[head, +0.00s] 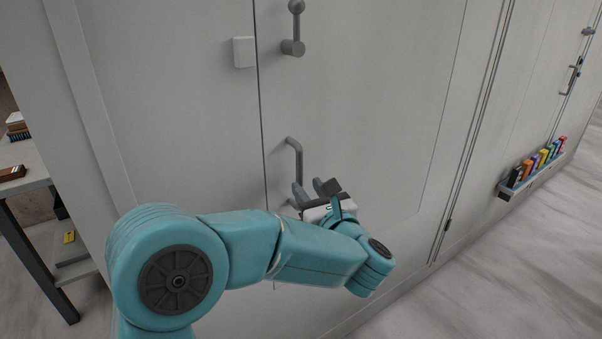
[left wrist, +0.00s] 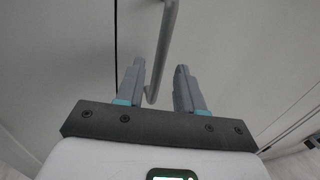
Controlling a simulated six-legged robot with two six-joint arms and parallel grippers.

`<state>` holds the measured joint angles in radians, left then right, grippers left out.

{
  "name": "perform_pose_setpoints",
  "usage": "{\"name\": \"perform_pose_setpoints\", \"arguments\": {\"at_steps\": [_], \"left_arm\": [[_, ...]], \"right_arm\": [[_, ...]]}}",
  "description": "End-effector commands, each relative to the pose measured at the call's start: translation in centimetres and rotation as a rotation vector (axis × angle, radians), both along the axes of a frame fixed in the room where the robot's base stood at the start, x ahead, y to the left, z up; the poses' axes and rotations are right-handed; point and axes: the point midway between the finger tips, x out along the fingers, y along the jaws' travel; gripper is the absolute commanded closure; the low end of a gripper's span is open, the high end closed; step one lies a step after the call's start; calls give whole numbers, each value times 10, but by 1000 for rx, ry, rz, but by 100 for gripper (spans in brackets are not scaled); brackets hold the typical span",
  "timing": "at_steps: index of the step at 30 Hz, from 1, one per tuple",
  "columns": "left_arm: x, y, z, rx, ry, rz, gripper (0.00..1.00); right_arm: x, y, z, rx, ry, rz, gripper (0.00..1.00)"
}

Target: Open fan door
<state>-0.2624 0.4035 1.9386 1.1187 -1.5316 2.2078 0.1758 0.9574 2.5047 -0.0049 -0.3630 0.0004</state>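The pale grey door (head: 360,100) is shut, its seam running down the left side of the panel. A grey vertical bar handle (head: 298,155) stands out beside the seam, and it also shows in the left wrist view (left wrist: 166,35). My left gripper (head: 308,186) is at the lower part of this handle. In the left wrist view its fingers (left wrist: 160,68) are apart, with the bar's lower end appearing between them. Whether a finger touches the bar cannot be told. A grey knobbed lever (head: 295,30) sits higher on the door. My right gripper is out of view.
A white square box (head: 244,52) is fixed left of the seam. A shelf with books (head: 17,124) stands at the far left. A rack of coloured items (head: 535,165) is on the wall at right. Marbled floor (head: 480,260) lies open at lower right.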

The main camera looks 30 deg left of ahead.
Motion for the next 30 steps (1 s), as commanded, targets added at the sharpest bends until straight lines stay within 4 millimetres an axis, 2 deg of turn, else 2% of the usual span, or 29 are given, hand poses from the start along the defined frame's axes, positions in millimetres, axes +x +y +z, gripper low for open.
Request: {"name": "perform_pose_setpoints", "arguments": {"at_steps": [3,9,20,21,23,24,30], "left_arm": [[14,22,1,0,2,4,63],[31,42,0,1,3,0,63],[37,47,-1,2,2,-2,63],[37,47,-1,2,2,-2,66],[37,47,-1,2,2,-2,86],[37,47,-1,2,2,-2,99],[36,47,-1,2,2,-1,100]], "right_arm": [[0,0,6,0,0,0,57],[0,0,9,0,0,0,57],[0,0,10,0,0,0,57],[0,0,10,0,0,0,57],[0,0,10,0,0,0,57],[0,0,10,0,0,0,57],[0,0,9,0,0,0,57]]}}
